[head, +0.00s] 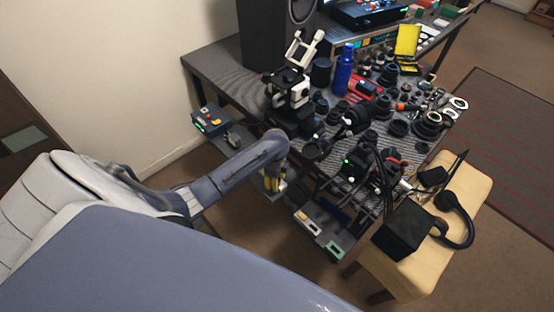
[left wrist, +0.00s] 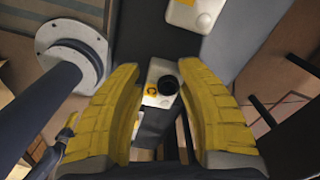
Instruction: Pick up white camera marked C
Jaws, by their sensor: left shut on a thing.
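The white camera marked C (left wrist: 161,84) shows in the left wrist view, with an orange C label and a round black lens. It sits between the yellow fingers of my left gripper (left wrist: 160,98), which is shut on it. In the head view my left gripper (head: 273,182) is low at the table's near edge, beside the lower shelf, and its yellow fingers are partly hidden by my arm. I cannot make out the camera clearly there. My right gripper is in neither view.
Another white device with a yellow label (left wrist: 192,12) lies just beyond. The lower shelf (head: 322,236) holds small devices. The tabletop (head: 222,68) above is crowded with lenses, a white microscope-like instrument (head: 290,85) and a blue bottle (head: 343,70). A cream stool (head: 440,262) stands at the right.

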